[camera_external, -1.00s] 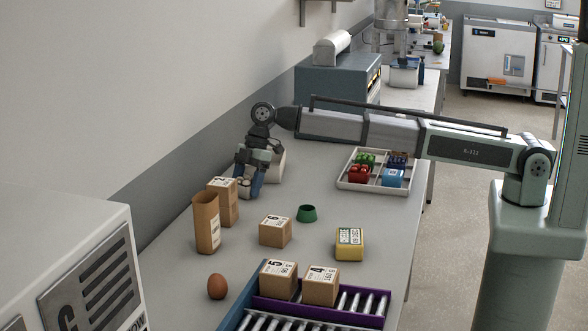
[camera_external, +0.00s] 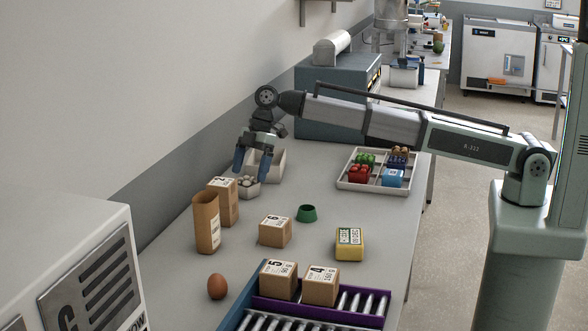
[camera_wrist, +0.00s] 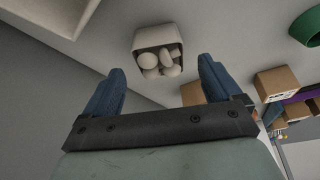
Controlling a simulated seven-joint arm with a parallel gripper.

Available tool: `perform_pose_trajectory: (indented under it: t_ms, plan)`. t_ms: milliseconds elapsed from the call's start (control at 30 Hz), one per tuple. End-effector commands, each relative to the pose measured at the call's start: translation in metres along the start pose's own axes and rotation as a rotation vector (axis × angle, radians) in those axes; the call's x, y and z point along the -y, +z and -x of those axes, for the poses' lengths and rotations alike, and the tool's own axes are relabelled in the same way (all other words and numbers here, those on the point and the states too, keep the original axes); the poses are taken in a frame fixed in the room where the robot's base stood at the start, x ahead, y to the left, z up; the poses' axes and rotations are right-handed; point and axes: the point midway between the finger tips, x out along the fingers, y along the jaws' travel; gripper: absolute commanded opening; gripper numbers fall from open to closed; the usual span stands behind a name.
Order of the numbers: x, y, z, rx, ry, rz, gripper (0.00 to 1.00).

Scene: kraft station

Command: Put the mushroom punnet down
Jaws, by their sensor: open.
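The mushroom punnet (camera_external: 248,188) is a small pale tub of whitish mushrooms. It stands on the table, beside a larger white container (camera_external: 272,163) near the wall. My gripper (camera_external: 252,165) is above the punnet with its blue fingers apart. In the wrist view, the punnet (camera_wrist: 158,38) lies beyond and between the open fingertips (camera_wrist: 160,80), with nothing held between them.
A white compartment tray (camera_external: 352,186) with several small punnets is to the right. A green ring-shaped object (camera_external: 307,213) and a box labelled 6 (camera_external: 275,231) lie nearer. Bare table lies between them.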

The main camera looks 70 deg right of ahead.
Motion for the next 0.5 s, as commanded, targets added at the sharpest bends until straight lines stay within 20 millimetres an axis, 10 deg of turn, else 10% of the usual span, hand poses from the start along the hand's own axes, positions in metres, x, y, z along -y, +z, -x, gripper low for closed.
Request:
perform_pose_trajectory:
  t_ms: [500]
  plan:
    - [0.0, 0.0, 0.07, 0.0, -0.001, 0.0, 0.91]
